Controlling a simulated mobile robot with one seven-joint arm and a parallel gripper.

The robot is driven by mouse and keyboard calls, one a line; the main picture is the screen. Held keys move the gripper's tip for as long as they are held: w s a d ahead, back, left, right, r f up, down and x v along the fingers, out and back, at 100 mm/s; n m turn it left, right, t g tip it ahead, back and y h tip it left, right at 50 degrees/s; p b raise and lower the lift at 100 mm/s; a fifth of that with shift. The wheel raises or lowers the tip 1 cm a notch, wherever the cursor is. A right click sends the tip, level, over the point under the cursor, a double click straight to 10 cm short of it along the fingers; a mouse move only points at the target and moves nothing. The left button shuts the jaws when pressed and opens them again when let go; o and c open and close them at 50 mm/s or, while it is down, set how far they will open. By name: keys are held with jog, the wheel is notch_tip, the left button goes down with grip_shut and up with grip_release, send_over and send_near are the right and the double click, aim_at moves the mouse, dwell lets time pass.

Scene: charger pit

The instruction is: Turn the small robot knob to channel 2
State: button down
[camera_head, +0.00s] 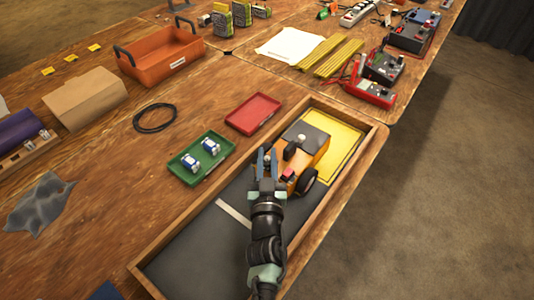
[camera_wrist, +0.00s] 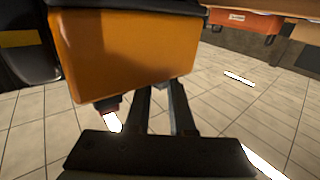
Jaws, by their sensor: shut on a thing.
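The small robot (camera_head: 312,150) is an orange wheeled body with a dark top, standing in the wooden-framed pit. Its orange side (camera_wrist: 125,55) fills the upper left of the wrist view. My gripper (camera_head: 267,158) is at the robot's left side, with its blue fingers close together on a small grey part that looks like the knob (camera_head: 267,157). The fingers (camera_wrist: 160,108) also show in the wrist view, reaching in by the lower edge of the orange body. The knob's channel marks are hidden or too small to read.
The wooden frame (camera_head: 358,165) surrounds the pit, with a yellow pad (camera_head: 338,130) at its far end. A green tray (camera_head: 190,176) with two small blue-and-white items and a red tray (camera_head: 254,113) lie left of the pit. A cable loop (camera_head: 155,130) lies farther left.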

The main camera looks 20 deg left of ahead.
jog(key=shift+d+f, duration=0.1)
jog(key=shift+f, duration=0.1)
jog(key=c, duration=1.1)
grip_release()
jog(key=shift+r, duration=0.1)
jog(key=shift+o, duration=0.2)
jog(key=b, duration=0.3)
jog(key=shift+w+a+f+h+b, duration=0.1)
jog(key=shift+a+f+h+b, duration=0.1)
jog(key=shift+f+h+b, duration=0.15)
jog(key=shift+m+h+b, duration=0.35)
jog(key=shift+m+b, duration=0.15)
jog(key=shift+b, duration=0.65)
jog(key=shift+h+b, duration=0.3)
jog(key=shift+b, duration=0.35)
jog(key=shift+m+t+h+b, duration=0.3)
jog(key=shift+h+b, duration=0.1)
jog(key=shift+b, duration=0.15)
